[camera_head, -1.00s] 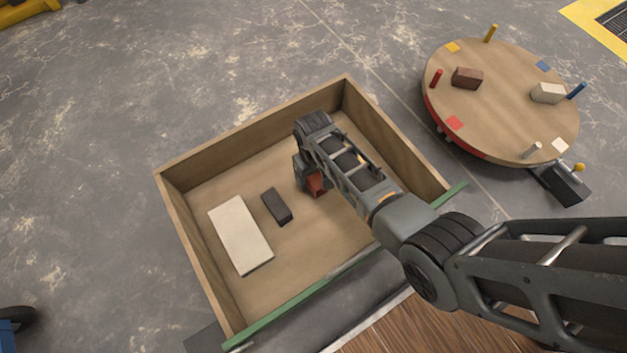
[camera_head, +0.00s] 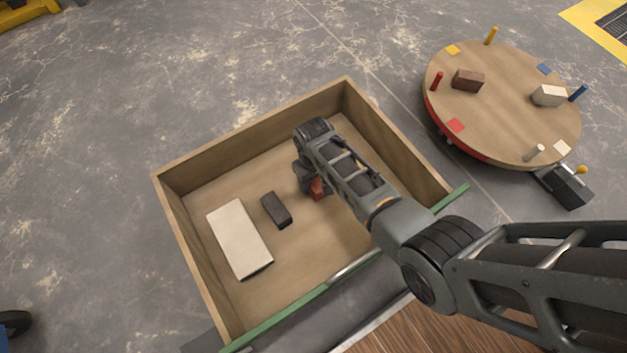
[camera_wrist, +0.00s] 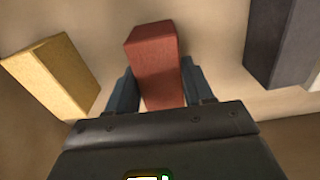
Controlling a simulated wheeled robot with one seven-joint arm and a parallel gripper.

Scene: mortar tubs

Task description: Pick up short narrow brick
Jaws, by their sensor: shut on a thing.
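A short, narrow red brick (camera_wrist: 155,62) stands between the two fingers of my gripper (camera_wrist: 160,85) in the wrist view. The fingers are shut on its sides, and its far end reaches out past them. In the head view the red brick (camera_head: 317,188) is inside the wooden box, mostly hidden by my gripper (camera_head: 309,184). I cannot tell whether it touches the box floor. A dark grey brick (camera_head: 276,210) lies to its left, and a long white brick (camera_head: 240,238) lies farther left.
The wooden box (camera_head: 258,133) has raised walls around my gripper. In the wrist view a yellowish brick (camera_wrist: 52,75) is at left and a dark grey brick (camera_wrist: 283,42) at right. A round turntable (camera_head: 500,115) with pegs and two bricks stands at the upper right.

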